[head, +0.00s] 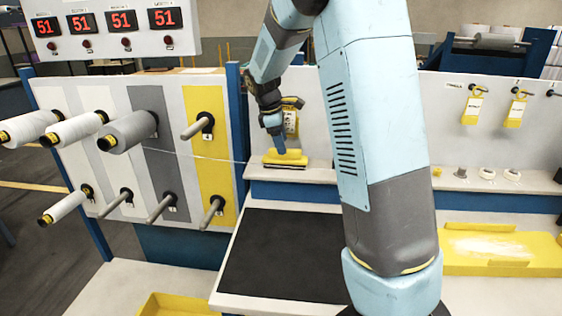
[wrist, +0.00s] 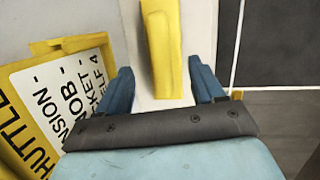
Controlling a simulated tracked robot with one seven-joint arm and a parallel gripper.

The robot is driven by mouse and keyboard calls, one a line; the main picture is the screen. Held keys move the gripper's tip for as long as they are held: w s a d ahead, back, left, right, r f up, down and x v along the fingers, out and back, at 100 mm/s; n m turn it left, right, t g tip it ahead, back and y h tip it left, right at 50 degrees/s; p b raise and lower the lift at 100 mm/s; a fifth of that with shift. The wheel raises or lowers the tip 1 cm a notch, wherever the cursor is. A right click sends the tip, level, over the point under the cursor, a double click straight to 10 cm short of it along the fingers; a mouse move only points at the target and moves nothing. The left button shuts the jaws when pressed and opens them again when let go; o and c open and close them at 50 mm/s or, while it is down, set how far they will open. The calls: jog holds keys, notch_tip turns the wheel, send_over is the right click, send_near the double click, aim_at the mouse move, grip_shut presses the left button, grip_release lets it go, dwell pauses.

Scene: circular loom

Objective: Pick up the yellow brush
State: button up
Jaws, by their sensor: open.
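The yellow brush (head: 285,158) lies on the pale ledge at the foot of the back panel, left of my arm in the head view. My gripper (head: 276,142) points down at it, with its blue fingertips close above or beside the brush's top. In the wrist view the yellow brush (wrist: 162,45) shows between and beyond the two blue fingers of my gripper (wrist: 160,80). The fingers are apart, with a visible gap on each side of the brush. I cannot tell the exact height of the fingertips over it.
A yellow-framed label (wrist: 45,100) is close left of my gripper. Spools (head: 125,132) and pegs stick out from the panel at left. A dark mat (head: 280,255) lies in front of the ledge. A yellow tray (head: 500,262) is at right.

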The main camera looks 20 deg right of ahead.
aim_at(286, 158)
jog(key=shift+x, duration=3.3)
jog(key=shift+s, duration=0.2)
jog(key=c, duration=0.9)
jog(key=shift+r, duration=0.45)
notch_tip(286, 158, up, 3)
jog(key=shift+f, duration=0.15)
jog(key=s+d+r, duration=0.2)
jog(key=s+r, duration=0.1)
jog(key=s, duration=0.1)
jog(key=s+d+r, duration=0.2)
jog(key=s+r, duration=0.1)
jog(key=s, duration=0.1)
jog(key=s+d+r, duration=0.2)
jog(key=s+r, duration=0.1)
jog(key=s, duration=0.1)
jog(key=shift+s+d+r, duration=0.15)
jog(key=shift+s+r, duration=0.05)
jog(key=shift+s, duration=0.05)
